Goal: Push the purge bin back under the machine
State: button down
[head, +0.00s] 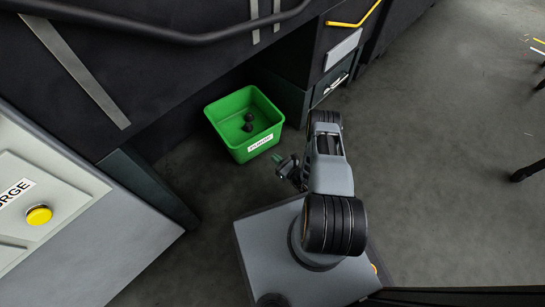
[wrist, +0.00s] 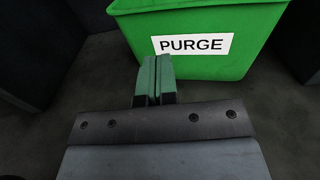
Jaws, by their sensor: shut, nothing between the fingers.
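The green purge bin (head: 234,142) stands on the floor in the head view, at the edge of the recess under the machine, its front part out in the open. Several dark lumps lie inside it. Its front wall with the white PURGE label faces me in the wrist view (wrist: 215,65). My gripper (head: 277,158) is low, in front of the bin's label side. In the wrist view its green fingers (wrist: 155,75) are together and empty, pointing at the lower left of the front wall. I cannot tell whether the fingertips touch the bin.
The black machine (head: 150,60) overhangs the bin's back. A dark cabinet (head: 335,85) stands right of the bin and a dark leg (head: 150,185) stands left. A panel with a yellow button (head: 39,215) is at the left. Open floor (head: 450,150) lies to the right.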

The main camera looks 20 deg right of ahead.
jog(key=shift+s+d, duration=0.3)
jog(key=shift+s, duration=0.25)
jog(key=c, duration=1.8)
grip_release()
jog(key=shift+c, duration=0.2)
